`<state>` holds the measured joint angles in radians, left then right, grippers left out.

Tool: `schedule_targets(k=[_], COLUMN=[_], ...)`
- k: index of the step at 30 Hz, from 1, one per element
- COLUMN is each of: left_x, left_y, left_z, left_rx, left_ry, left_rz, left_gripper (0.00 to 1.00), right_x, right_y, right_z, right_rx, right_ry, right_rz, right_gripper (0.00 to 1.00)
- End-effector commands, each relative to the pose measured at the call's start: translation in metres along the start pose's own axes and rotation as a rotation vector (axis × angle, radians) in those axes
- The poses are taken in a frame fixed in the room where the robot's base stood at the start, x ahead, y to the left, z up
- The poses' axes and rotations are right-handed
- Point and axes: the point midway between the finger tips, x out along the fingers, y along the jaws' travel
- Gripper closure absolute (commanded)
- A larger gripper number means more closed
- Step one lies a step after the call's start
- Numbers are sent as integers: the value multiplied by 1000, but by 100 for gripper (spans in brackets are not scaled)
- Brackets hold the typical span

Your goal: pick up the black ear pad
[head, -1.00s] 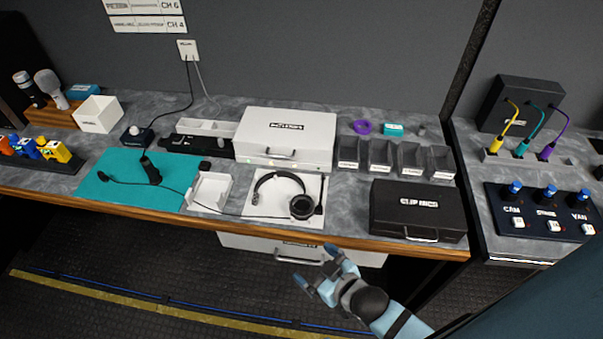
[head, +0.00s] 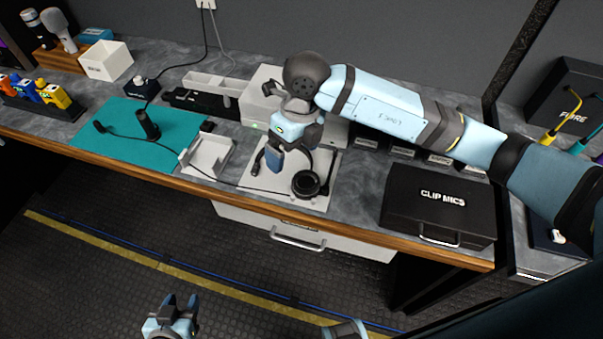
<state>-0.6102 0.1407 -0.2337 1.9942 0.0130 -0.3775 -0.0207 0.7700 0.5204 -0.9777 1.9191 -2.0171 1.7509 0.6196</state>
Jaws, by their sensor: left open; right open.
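A black headset (head: 325,170) lies on a white mat (head: 245,181) near the counter's front edge. A round black ear pad (head: 306,184) shows at its right end. My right gripper (head: 281,164) is open and points down over the left part of the headset, left of that pad. It hides much of the headband and the left end, and I cannot tell whether it touches anything. My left gripper (head: 175,301) is open and empty, low in front of the counter, over the floor.
A black CLIP MICS case (head: 437,205) stands to the right. A white case (head: 265,80) behind is partly covered by my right arm. A white open tray (head: 208,158) and a teal mat (head: 125,155) with a black microphone (head: 148,125) lie to the left.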

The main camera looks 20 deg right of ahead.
Motion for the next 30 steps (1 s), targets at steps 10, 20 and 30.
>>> schedule_targets(k=[10,20,30], left_x=[-1,-4,-8], left_y=[0,2,2], left_z=[3,0,-6], left_rx=[-1,-2,-2], left_ry=[-4,-6,-7], left_rz=[1,3,3], left_gripper=[54,54,54], right_x=[9,61,88], right_y=[-42,-52,-50], right_z=[3,3,-2], right_rx=[53,50,50], right_ry=[9,5,7], right_rz=[-214,-210,-207], right_gripper=[4,4,4])
